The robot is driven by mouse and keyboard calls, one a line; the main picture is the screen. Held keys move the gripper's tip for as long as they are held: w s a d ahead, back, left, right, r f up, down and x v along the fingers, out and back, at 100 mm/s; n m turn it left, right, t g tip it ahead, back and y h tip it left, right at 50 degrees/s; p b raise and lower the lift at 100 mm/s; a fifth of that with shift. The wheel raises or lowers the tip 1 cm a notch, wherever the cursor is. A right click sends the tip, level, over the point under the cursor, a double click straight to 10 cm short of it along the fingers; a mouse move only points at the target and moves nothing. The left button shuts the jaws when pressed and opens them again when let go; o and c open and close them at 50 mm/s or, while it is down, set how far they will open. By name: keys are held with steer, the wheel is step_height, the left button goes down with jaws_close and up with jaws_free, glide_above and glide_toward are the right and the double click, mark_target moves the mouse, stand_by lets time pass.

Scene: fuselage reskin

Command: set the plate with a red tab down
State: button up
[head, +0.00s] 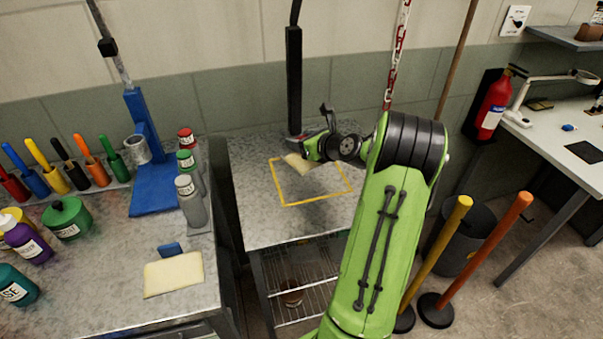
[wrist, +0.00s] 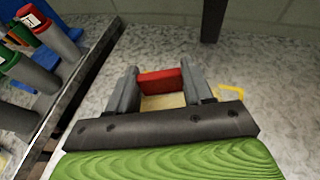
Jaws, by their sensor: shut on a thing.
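My gripper (wrist: 162,92) is shut on the red tab (wrist: 161,81) of a plate. The cream plate (head: 299,162) shows at my gripper (head: 307,153) in the head view, over or at the upper left part of a yellow outlined square (head: 312,203) on the metal table (head: 260,228). In the wrist view a little of the cream plate (wrist: 163,102) shows below the tab between the fingers. I cannot tell whether the plate touches the table. A second cream plate with a blue tab (head: 174,275) lies on the left bench.
The left bench (head: 110,310) holds several bottles, pens and a blue stand (head: 150,160). A black post (head: 294,80) rises behind the table. A yellow post (head: 435,255) and an orange post (head: 485,255) stand at the right. The table's front is clear.

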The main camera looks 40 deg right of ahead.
step_height(320, 180, down, 8)
steer(key=b, duration=0.2)
steer(key=shift+s+f+b, duration=0.1)
steer(key=shift+f+b, duration=0.05)
steer(key=shift+b, duration=0.15)
steer(key=o, duration=1.3)
